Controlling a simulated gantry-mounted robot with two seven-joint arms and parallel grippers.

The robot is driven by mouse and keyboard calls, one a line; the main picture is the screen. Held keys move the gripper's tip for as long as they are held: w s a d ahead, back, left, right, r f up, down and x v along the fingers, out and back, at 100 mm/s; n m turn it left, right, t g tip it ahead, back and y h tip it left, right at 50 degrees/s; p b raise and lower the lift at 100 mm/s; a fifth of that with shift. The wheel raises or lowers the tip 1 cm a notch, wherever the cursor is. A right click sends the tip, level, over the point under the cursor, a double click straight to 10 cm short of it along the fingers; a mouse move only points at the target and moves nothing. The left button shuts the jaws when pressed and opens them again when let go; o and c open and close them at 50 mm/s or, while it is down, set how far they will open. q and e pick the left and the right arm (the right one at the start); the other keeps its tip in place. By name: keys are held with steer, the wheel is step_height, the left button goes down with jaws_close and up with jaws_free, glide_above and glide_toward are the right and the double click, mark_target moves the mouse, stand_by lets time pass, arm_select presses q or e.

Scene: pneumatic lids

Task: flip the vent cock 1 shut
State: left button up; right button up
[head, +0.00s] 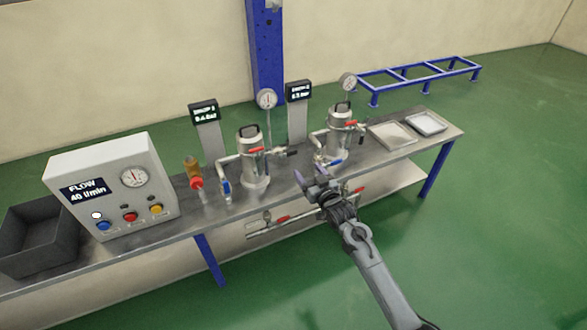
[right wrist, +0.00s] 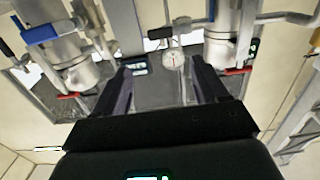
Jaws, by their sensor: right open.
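Two pale metal vessels stand on the bench, the left one (head: 253,170) and the right one (head: 340,132). My left gripper is not in view.
Blue-handled valves (head: 225,187) (head: 335,162) sit on the pipes. A flow panel (head: 115,190), an orange-and-red bottle-like part (head: 195,175) and a dark bin (head: 38,235) stand at left. Trays (head: 392,135) lie at right. A pipe with red handles (head: 270,220) runs below the bench's front edge.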

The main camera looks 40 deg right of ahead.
mark_target(293, 152)
steer(key=b+x, duration=0.3)
steer(key=x, duration=0.1)
steer(key=b+x, duration=0.3)
steer(key=x, duration=0.2)
steer(key=shift+f, duration=0.25)
arm_select(q)
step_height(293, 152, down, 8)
steer(key=b, duration=0.1)
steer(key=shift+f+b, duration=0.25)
steer(key=shift+b, duration=0.05)
arm_select(e)
steer(key=shift+x, duration=1.2)
steer(key=shift+a+r, duration=0.15)
